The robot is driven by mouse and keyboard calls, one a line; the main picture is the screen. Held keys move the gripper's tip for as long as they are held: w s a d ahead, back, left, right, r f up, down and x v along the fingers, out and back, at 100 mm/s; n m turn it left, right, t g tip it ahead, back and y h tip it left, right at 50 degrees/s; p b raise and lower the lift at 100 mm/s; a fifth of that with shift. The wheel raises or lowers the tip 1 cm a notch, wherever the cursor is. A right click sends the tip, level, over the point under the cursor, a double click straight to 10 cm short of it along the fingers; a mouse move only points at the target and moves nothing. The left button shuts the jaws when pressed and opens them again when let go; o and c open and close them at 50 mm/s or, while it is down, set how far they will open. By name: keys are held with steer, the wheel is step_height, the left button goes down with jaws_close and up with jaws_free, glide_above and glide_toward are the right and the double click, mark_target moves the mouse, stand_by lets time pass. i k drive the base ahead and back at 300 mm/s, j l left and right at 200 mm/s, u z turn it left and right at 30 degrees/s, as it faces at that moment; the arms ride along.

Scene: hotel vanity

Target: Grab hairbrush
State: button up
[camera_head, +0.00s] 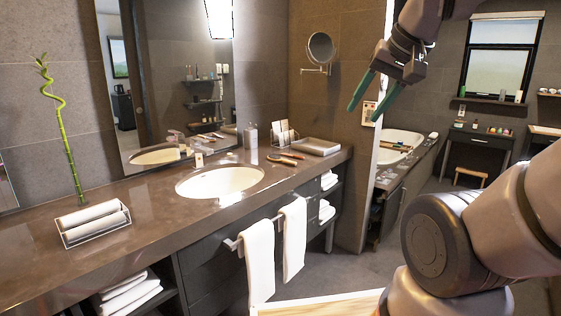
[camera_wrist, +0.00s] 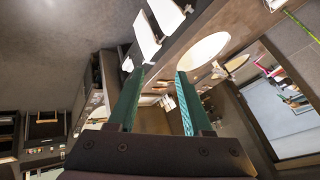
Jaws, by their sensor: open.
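The hairbrush (camera_head: 282,160) looks like the small brown, long-handled thing lying on the dark counter (camera_head: 150,205), just right of the sink. A second slim item lies right behind it, and the two are hard to tell apart at this size. My gripper (camera_head: 364,112) is up in the air, to the right of the hairbrush and higher than the counter. Its two green fingers are spread, with nothing between them. The fingers also show in the wrist view (camera_wrist: 159,75), where I cannot make out the hairbrush clearly.
A sink (camera_head: 220,181) is set in the counter. A tray (camera_head: 320,146), a soap bottle (camera_head: 250,136) and a card holder (camera_head: 283,137) stand near the hairbrush. White towels (camera_head: 259,262) hang in front. A round mirror (camera_head: 321,47) juts from the wall. A rack of rolled towels (camera_head: 93,222) sits left.

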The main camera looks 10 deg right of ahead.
mark_target(272, 158)
steer(key=i+l, duration=0.25)
steer(key=i, duration=0.25)
steer(key=i+l+u, duration=0.15)
steer(key=i, duration=0.35)
steer(key=i+l, duration=0.45)
